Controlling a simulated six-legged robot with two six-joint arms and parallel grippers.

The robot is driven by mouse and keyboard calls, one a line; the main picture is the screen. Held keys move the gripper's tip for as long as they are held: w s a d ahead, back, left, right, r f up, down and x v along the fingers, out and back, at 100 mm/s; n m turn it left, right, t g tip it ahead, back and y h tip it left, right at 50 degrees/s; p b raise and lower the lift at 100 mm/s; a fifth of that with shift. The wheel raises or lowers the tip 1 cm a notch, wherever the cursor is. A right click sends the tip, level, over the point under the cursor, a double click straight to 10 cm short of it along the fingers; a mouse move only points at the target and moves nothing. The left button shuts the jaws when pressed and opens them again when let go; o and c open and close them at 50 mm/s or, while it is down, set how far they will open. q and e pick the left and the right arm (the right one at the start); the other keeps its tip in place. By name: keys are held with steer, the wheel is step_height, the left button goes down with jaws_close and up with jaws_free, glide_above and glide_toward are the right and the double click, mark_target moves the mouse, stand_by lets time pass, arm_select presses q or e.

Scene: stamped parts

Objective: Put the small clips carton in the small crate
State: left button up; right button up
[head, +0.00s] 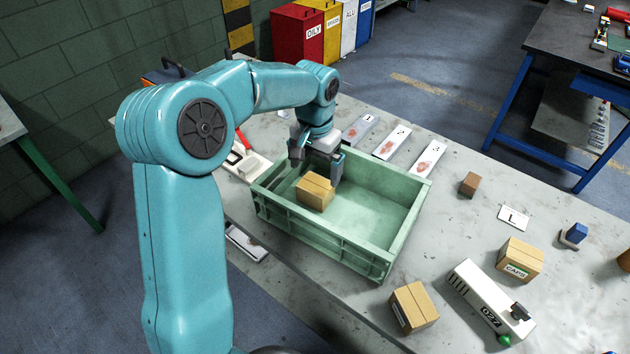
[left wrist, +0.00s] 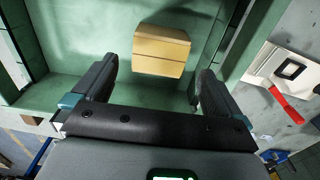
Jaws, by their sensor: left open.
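A small tan carton (head: 314,193) sits inside the green crate (head: 392,243), near its left end. No label is readable on it, so I cannot tell if it is the clips carton. My left gripper (head: 316,172) is over that end of the crate, open and empty, its fingers pointing down near the carton. In the left wrist view the carton (left wrist: 161,50) shows just beyond the gap between the open fingertips (left wrist: 157,76), apart from both fingers. My right gripper is not in view.
A carton marked CAPS (head: 519,260) and another carton (head: 413,307) stand right of the crate, near a white device (head: 490,303). Numbered plates (head: 392,143) lie behind the crate. A small brown block (head: 469,184) and an L card (head: 513,218) lie on the grey table.

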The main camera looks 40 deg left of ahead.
mark_target(315, 185)
arm_select(q)
step_height(315, 185, up, 4)
steer(key=shift+f, duration=0.15)
stand_by(0.6)
